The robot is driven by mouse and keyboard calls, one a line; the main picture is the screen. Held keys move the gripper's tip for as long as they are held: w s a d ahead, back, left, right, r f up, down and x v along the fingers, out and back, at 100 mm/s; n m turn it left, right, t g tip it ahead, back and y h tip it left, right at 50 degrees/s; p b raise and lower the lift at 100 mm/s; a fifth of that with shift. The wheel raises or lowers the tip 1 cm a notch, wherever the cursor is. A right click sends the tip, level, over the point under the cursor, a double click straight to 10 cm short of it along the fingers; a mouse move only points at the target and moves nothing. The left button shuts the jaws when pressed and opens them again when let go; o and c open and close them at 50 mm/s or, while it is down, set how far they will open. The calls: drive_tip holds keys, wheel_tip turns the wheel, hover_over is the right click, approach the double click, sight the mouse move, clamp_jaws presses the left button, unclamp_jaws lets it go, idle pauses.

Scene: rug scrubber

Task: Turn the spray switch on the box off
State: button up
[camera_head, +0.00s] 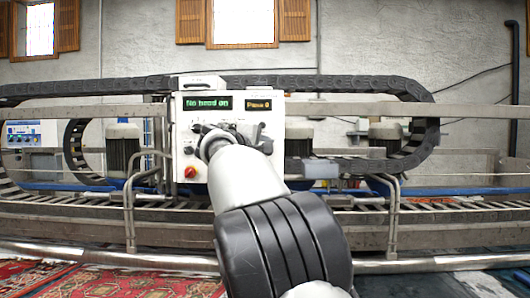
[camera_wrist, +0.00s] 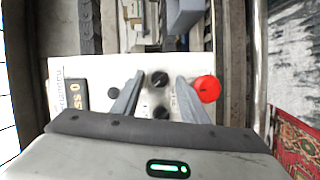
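The white control box (camera_head: 185,130) stands in the middle of the head view and fills the centre of the wrist view (camera_wrist: 65,72), where it appears turned sideways. My gripper (camera_head: 222,130) is in front of its panel and hides much of it. In the wrist view my gripper (camera_wrist: 160,76) is open, its two grey fingers apart. One black knob (camera_wrist: 160,79) shows between the fingertips and another black knob (camera_wrist: 161,112) sits further back between the fingers. I cannot read which is the spray switch, nor tell whether the fingers touch a knob.
A red knob (camera_head: 190,172) is low on the panel, just right of the fingers in the wrist view (camera_wrist: 207,89). Another black knob (camera_wrist: 113,93) is left of them. Displays (camera_head: 208,103) top the panel. Metal rails (camera_head: 70,112) and a black cable chain (camera_head: 340,84) surround the box.

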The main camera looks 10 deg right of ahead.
drive_tip(key=shift+s+a, duration=0.1)
drive_tip(key=b+v, duration=0.4)
drive_tip(key=v, duration=1.3)
drive_tip(key=shift+r, duration=0.15)
drive_tip(key=s+d+f+m+g+y+p, duration=0.4)
drive_tip(key=s+d+f+g+p, duration=0.2)
drive_tip(key=s+d+f, duration=0.75)
drive_tip(key=s+a+f+m+g+y+p, duration=0.1)
drive_tip(key=s+f+m+y+p, duration=0.1)
drive_tip(key=s+f, duration=0.4)
drive_tip(key=s+a+f+m+g+y+p, duration=0.1)
drive_tip(key=s+f, duration=0.6)
drive_tip(key=s, duration=0.7)
drive_tip(key=a+m+y+p, duration=0.1)
drive_tip(key=m+y, duration=0.1)
drive_tip(key=shift+m, duration=0.4)
